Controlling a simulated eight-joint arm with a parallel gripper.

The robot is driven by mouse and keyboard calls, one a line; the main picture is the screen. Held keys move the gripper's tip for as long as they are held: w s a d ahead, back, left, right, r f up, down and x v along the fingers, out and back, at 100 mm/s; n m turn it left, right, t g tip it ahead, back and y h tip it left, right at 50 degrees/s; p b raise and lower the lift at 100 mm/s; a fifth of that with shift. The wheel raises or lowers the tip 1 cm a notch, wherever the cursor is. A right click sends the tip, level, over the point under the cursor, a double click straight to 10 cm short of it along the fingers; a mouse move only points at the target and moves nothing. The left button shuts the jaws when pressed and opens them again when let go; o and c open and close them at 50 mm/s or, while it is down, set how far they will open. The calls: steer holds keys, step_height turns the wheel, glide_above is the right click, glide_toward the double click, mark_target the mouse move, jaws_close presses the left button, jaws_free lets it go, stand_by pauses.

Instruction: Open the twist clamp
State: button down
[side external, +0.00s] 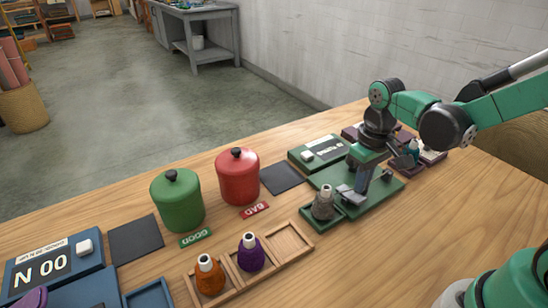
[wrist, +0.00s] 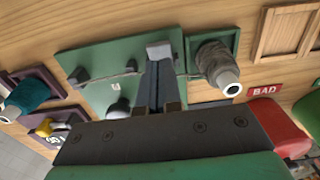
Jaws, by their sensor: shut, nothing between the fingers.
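The green base plate (side external: 378,200) of the twist device lies on the table, and it also shows in the wrist view (wrist: 100,55). A pale metal block (wrist: 160,48) sits at its edge by the grey skein, and a thin rod (wrist: 108,76) with small end pieces lies across the plate. I cannot tell which part is the clamp. My gripper (side external: 358,190) points down over the plate. Its fingers (wrist: 160,66) are shut and empty, with tips close to the block; contact is unclear. The grey skein (side external: 323,206) lies in a small green tray (side external: 353,212) beside the plate.
Orange (side external: 209,277) and purple (side external: 250,254) skeins stand in a wooden tray (side external: 225,294) with an empty compartment. Green (side external: 177,202) and red (side external: 238,178) lidded jars stand behind. A teal skein (wrist: 28,92) is near the plate's far side. Bare table lies in front.

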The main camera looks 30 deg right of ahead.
mark_target(358, 198)
steer(key=shift+f, duration=1.35)
stand_by(0.7)
steer(key=shift+r, duration=3.55)
steer(key=shift+s+a+r+t, duration=0.25)
steer(key=shift+a+r+t, duration=0.25)
steer(key=shift+t, duration=0.65)
steer(key=shift+s+a+r+t, duration=0.3)
steer(key=shift+a+r+t, duration=0.25)
steer(key=shift+t, duration=0.65)
steer(key=shift+s+a+r+t, duration=0.3)
steer(key=shift+r+t, duration=0.35)
steer(key=shift+t, duration=0.5)
